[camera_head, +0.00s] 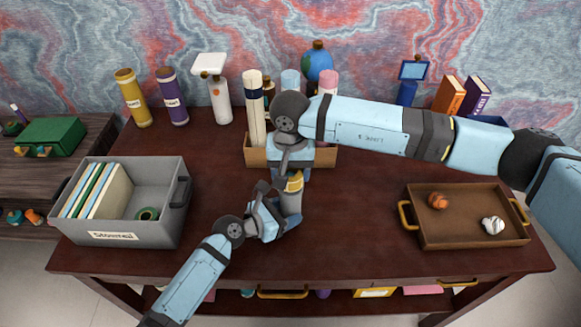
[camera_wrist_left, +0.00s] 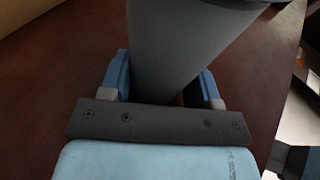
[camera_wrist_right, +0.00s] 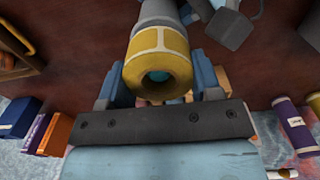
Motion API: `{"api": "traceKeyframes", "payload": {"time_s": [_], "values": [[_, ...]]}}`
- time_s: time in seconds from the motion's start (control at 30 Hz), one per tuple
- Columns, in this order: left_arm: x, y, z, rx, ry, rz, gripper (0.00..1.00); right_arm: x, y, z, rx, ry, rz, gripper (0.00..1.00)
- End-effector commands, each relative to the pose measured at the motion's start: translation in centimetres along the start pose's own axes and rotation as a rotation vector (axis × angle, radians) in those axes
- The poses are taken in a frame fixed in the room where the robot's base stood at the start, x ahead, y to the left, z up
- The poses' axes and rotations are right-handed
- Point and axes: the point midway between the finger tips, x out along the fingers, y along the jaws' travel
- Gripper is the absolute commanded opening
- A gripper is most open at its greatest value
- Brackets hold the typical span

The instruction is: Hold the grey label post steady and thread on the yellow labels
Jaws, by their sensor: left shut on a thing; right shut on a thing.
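The grey label post (camera_head: 291,203) stands near the middle of the desk. My left gripper (camera_head: 284,214) is shut on it from the left, and the post fills the space between its fingers in the left wrist view (camera_wrist_left: 180,45). A yellow label (camera_head: 295,183), a ring with pale lines, is at the post's upper end. My right gripper (camera_head: 292,170) is shut on the yellow label from above. In the right wrist view the label (camera_wrist_right: 158,50) lines up with the grey post (camera_wrist_right: 160,12); how far it sits over the post is hidden.
A grey bin (camera_head: 150,200) with folders and a green roll stands left. A brown tray (camera_head: 465,228) with two small items is right. A wooden box (camera_head: 257,157) stands close behind my grippers. Bottles and books line the back. The desk's front middle is clear.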

Motion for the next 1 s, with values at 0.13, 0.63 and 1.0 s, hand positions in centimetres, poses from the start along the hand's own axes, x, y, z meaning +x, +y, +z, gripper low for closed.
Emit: {"api": "traceKeyframes", "payload": {"time_s": [0.13,0.63,1.0], "values": [[0.0,0.0,0.0,0.0,-0.001,0.0,0.43,0.2,0.0,0.0,0.0,0.0,0.0,0.35],[0.0,0.0,0.0,0.0,-0.001,0.0,0.43,0.2,0.0,0.0,0.0,0.0,0.0,0.88],[0.0,0.0,0.1,0.0,-0.001,0.0,0.43,-2.4,0.0,-0.1,0.0,0.003,-0.001,0.88]]}}
